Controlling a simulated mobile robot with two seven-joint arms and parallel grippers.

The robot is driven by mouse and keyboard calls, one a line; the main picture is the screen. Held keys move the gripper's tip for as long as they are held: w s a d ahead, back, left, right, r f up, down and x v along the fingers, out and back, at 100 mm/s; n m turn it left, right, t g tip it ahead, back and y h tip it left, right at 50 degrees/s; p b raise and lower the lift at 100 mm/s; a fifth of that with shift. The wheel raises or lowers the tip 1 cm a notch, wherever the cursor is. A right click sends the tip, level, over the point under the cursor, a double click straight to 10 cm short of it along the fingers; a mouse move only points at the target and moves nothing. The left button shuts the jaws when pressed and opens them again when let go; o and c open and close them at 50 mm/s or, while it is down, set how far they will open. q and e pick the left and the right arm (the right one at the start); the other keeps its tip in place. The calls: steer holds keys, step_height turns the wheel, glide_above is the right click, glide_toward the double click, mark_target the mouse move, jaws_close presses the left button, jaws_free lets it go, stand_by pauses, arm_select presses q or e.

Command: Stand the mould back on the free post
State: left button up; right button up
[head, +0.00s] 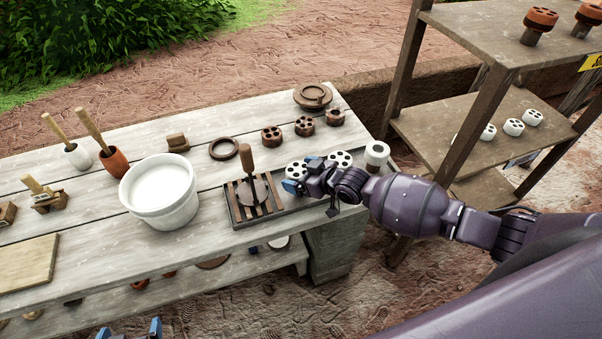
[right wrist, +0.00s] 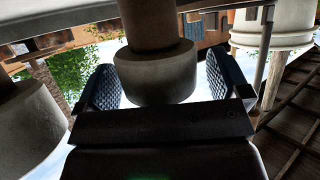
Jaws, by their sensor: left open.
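A white round mould with dark holes (head: 297,169) stands between my right gripper's (head: 299,174) fingers in the head view. In the right wrist view, which is upside down, this mould (right wrist: 155,75) sits on a brown post (right wrist: 148,25). My right gripper's fingers are apart on either side, with a gap at the right one. A second white holed mould (head: 339,158) stands beside it. A white cylinder with a grey, hole-less top (head: 376,155) is at the table's right end. I cannot make out a free post. My left gripper (head: 130,331) is open and empty at the bottom edge.
A slatted tray (head: 236,207) with a wooden-handled tool (head: 247,160) lies left of my right gripper. A white bucket (head: 160,205) stands further left. Several brown holed pieces (head: 271,135) stand behind. A wooden shelf unit (head: 470,125) rises at the right.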

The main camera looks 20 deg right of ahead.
steer(key=shift+r, duration=0.1)
steer(key=shift+s+d+r, duration=0.1)
steer(key=shift+s, duration=0.05)
steer(key=v, duration=1.2)
steer(key=s+d+f+m+h, duration=0.1)
steer(key=s+f+m+h, duration=0.1)
steer(key=s, duration=0.4)
steer(key=s+d+f+m+h, duration=0.1)
steer(key=s+f+m+h, duration=0.1)
steer(key=s+f+h, duration=0.1)
steer(key=s+d+f+m+t+h, duration=0.1)
steer(key=s+f+m+h, duration=0.1)
steer(key=s, duration=0.6)
steer(key=shift+s+d+f+h+p, duration=0.15)
steer(key=shift+d+f+h+p, duration=0.1)
steer(key=shift+f, duration=0.2)
steer(key=shift+s+d+f+h+p, duration=0.1)
steer(key=shift+s+f+h, duration=0.15)
steer(key=shift+f, duration=0.2)
steer(key=shift+w, duration=0.1)
